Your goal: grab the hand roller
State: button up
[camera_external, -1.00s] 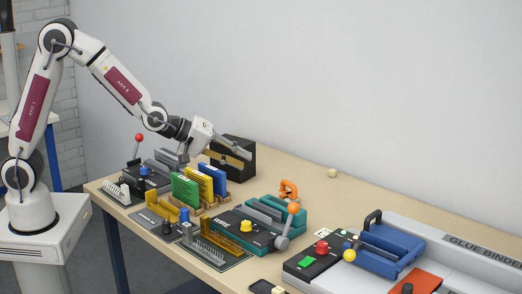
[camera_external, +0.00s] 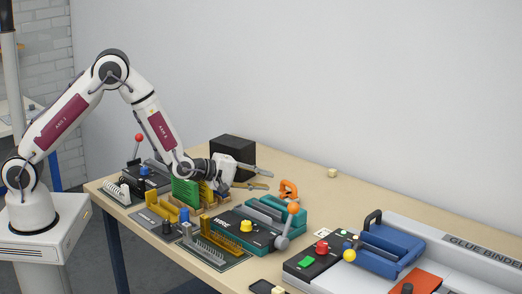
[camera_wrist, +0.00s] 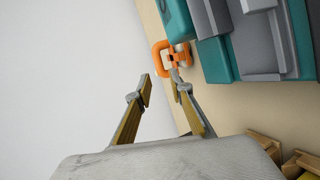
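The hand roller appears to be the small orange-framed tool (camera_external: 288,186) standing on the table just behind the teal machine. In the wrist view the orange tool (camera_wrist: 156,56) shows beyond my fingertips, with a small pale part on its right side. My gripper (camera_external: 268,180) is open and empty, a little to the left of the orange tool in the external view. In the wrist view my gripper's fingers (camera_wrist: 160,80) are spread apart, and the tool is not between them. The tool's lower part is hidden in the external view.
The teal machine (camera_external: 262,208) with an orange-knobbed lever stands close beside the tool. A black box (camera_external: 232,151) is behind my gripper. Green and yellow upright pieces stand below my wrist. A small cream block (camera_external: 332,173) lies farther back, with bare table around it.

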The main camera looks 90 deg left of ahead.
aim_at(286, 184)
jog(key=shift+w, duration=0.15)
jog(key=shift+x, duration=1.15)
jog(key=shift+d+x, duration=0.1)
jog(key=shift+x, duration=1.2)
jog(key=shift+d+x, duration=0.15)
jog(key=shift+x, duration=1.2)
jog(key=shift+w+r, duration=0.1)
